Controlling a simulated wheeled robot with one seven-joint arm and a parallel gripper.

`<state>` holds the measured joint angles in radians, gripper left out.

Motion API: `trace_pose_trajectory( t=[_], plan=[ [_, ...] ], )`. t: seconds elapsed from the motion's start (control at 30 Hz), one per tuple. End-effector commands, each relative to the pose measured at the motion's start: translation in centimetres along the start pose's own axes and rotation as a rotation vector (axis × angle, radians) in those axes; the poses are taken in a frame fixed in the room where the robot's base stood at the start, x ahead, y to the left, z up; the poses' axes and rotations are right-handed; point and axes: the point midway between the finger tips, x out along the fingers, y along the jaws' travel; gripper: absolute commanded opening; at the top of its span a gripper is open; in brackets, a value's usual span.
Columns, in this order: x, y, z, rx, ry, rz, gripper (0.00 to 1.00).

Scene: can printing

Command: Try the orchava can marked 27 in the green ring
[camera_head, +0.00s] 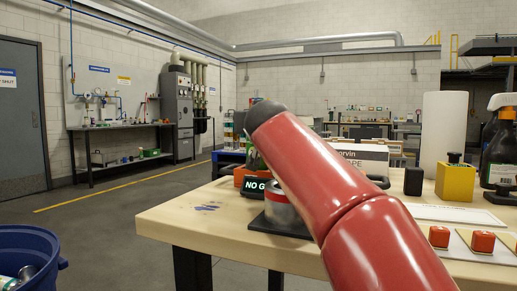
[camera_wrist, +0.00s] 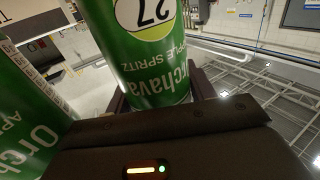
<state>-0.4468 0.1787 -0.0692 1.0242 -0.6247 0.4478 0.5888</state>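The green Orchava can marked 27 (camera_wrist: 150,45) fills the upper middle of the wrist view, its print upside down. The dark fingers of my gripper (camera_wrist: 160,98) lie against both its sides with no gap that I can see, so it looks gripped. Another green Orchava can (camera_wrist: 28,125) stands close at the left. In the head view my red arm hides the gripper; a bit of green (camera_head: 252,157) shows behind it near an orange crate (camera_head: 240,177). A silver ring with a red band (camera_head: 281,206) sits on a black pad (camera_head: 268,226). I cannot make out a green ring.
A dark display with green letters "NO G" (camera_head: 257,186) stands behind the pad, partly covered by my arm. Red buttons (camera_head: 439,237), a yellow block (camera_head: 455,181) and a spray bottle (camera_head: 499,145) are at the table's right. A blue bin (camera_head: 30,236) stands lower left.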

Motion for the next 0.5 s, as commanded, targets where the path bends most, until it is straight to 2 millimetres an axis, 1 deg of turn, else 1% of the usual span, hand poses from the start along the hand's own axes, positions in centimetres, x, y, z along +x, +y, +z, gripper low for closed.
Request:
trace_pose_trajectory(
  t=[0.03,0.23,0.27,0.5],
  plan=[
    [-0.01,0.00,-0.01,0.000,0.000,0.000,0.47],
    [-0.02,0.00,-0.01,0.000,0.000,0.000,0.21],
    [-0.02,0.00,-0.01,0.000,0.000,0.000,0.20],
    [-0.03,0.01,-0.12,0.000,0.000,0.000,0.20]
  ],
)
